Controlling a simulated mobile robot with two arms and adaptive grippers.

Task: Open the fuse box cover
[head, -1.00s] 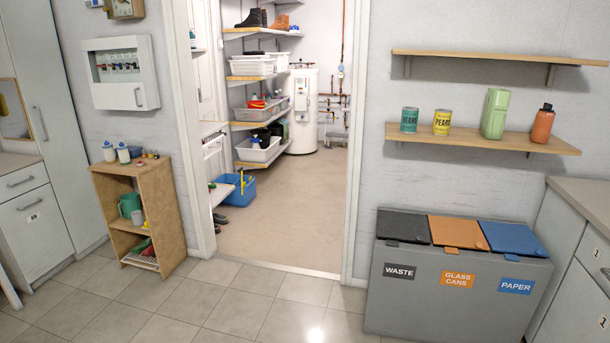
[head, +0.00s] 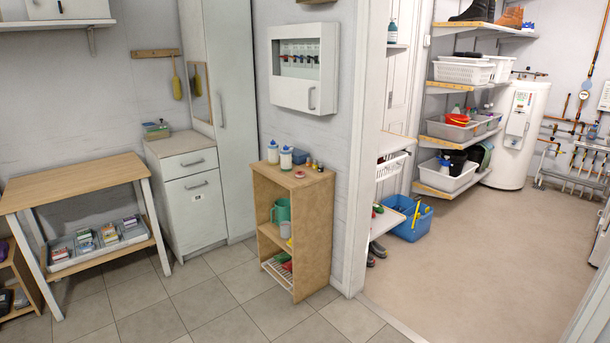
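The white fuse box (head: 277,70) hangs on the wall left of the doorway in the head view. A row of several switches (head: 301,59) shows in the upper part of its front. The cover (head: 289,93) appears closed, with a small vertical handle (head: 311,98) at its lower right. Neither of my grippers is in view.
A wooden shelf unit (head: 309,213) with bottles on top stands on the floor below the fuse box. A tall cabinet (head: 230,130) is to its left and an open doorway to its right. The tiled floor (head: 207,298) in front is clear.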

